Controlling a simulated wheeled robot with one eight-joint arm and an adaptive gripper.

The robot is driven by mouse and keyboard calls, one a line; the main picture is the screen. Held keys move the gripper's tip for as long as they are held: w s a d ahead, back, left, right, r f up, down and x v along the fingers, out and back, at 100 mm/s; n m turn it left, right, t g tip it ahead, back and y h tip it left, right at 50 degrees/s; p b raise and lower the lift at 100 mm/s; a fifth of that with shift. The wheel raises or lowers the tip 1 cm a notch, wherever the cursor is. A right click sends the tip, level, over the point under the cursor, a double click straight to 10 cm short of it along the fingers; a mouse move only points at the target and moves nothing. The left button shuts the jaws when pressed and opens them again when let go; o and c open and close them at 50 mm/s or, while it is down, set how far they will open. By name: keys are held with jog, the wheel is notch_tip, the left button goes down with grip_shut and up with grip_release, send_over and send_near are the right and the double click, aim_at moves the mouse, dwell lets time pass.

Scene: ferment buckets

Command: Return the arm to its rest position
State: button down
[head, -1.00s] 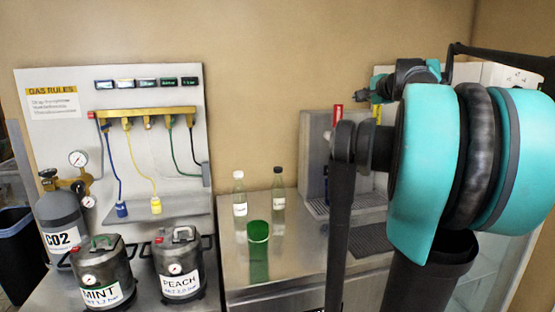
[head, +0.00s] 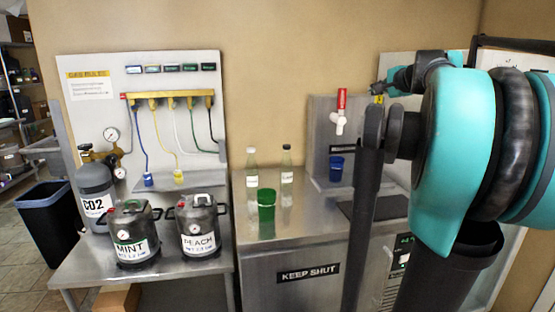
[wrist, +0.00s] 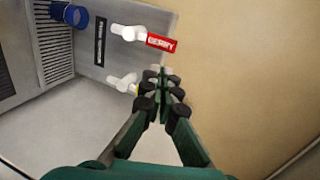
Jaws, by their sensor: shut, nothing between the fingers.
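My arm (head: 465,160) fills the right side of the head view, teal and black, folded in front of the tap unit. My gripper (wrist: 162,88) shows in the wrist view with its dark green fingers together and nothing between them. It points toward the tap panel and the tan wall. In the head view the arm's far end reaches up beside the taps, too small there to tell the fingers' state.
A red-handled tap (head: 341,110), labelled BERRY in the wrist view, is on the steel panel. A blue cup (head: 336,168), green cup (head: 266,211) and two bottles stand on the counter. MINT (head: 134,236) and PEACH (head: 200,228) kegs stand left. A dark bin (head: 50,215) is on the floor.

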jog(key=s+a+f+n+g, duration=0.2)
jog(key=s+a+f+n, duration=0.15)
jog(key=f, duration=0.65)
jog(key=s+a+f+n+g, duration=0.2)
jog(key=s+a+f, duration=0.25)
jog(key=f, duration=0.45)
jog(key=s+a+f+n+g, duration=0.25)
jog(key=a+f, duration=0.25)
jog(key=f, duration=0.5)
jog(key=s+f+n+g+h, duration=0.3)
jog(key=s+f+n, duration=0.4)
jog(key=s+f, duration=1.5)
jog(key=shift+s+f+g, duration=0.25)
jog(key=shift+f+g, duration=0.1)
jog(key=shift+f, duration=0.5)
